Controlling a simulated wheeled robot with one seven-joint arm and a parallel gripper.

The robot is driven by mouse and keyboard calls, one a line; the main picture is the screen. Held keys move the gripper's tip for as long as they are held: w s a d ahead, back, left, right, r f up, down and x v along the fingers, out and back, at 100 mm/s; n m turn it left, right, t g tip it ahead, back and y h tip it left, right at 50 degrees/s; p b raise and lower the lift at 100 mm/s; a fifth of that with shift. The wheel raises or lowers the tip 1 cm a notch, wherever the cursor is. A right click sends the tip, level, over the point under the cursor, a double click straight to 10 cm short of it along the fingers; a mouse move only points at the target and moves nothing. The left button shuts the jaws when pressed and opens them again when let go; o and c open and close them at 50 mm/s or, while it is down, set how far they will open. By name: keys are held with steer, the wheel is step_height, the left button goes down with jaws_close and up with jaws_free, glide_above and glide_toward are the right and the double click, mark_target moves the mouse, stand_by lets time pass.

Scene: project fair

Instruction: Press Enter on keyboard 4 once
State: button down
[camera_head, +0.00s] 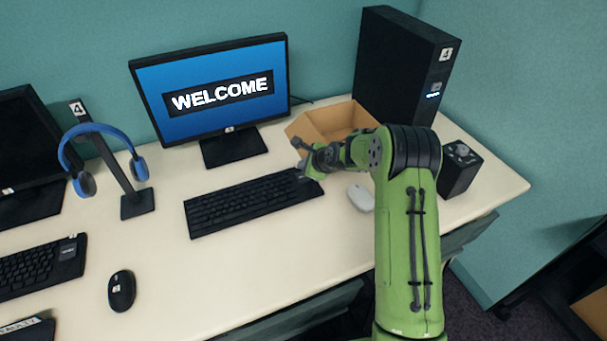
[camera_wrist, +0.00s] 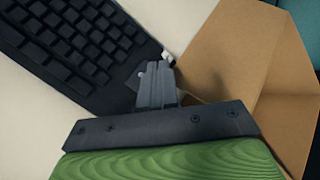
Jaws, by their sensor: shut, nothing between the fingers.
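A black keyboard (camera_head: 245,205) lies in front of the monitor that reads WELCOME. I cannot read a number on it. Its right end also shows at the upper left of the wrist view (camera_wrist: 75,45). My gripper (camera_head: 306,166) is over the keyboard's right end. In the wrist view its closed fingers (camera_wrist: 157,78) point at the keyboard's end, beyond the main block of keys. I cannot tell whether the tips touch it. The Enter key cannot be told apart, and my gripper and arm cover part of the right end in the head view.
An open cardboard box (camera_head: 325,120) stands close behind my gripper. The monitor (camera_head: 215,90) shows WELCOME. A white mouse (camera_head: 360,197) lies right of the keyboard. A black tower marked 4 (camera_head: 400,70) stands behind. Headphones (camera_head: 75,150) hang on a stand marked 4.

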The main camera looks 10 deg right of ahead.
steer(key=shift+r+p, duration=1.15)
steer(key=shift+r, duration=0.8)
steer(key=shift+f, duration=0.1)
steer(key=s+a+r+n+g+h+p, duration=0.2)
steer(key=s+r+n+p, duration=0.3)
steer(key=s+r+n, duration=1.25)
steer(key=s+r+n+p, duration=0.1)
steer(key=s+r, duration=0.2)
steer(key=s, duration=0.5)
steer(key=s+d+r+n+h+p, duration=0.1)
steer(key=s+r, duration=0.3)
steer(key=s, duration=0.5)
steer(key=s+r+n+p, duration=0.1)
steer(key=s+r+n, duration=0.2)
steer(key=s, duration=0.5)
steer(key=shift+s+d+r+g+h+p, duration=0.2)
steer(key=shift+d+r+g+h+p, duration=0.1)
steer(key=shift+d+r+g+p, duration=0.1)
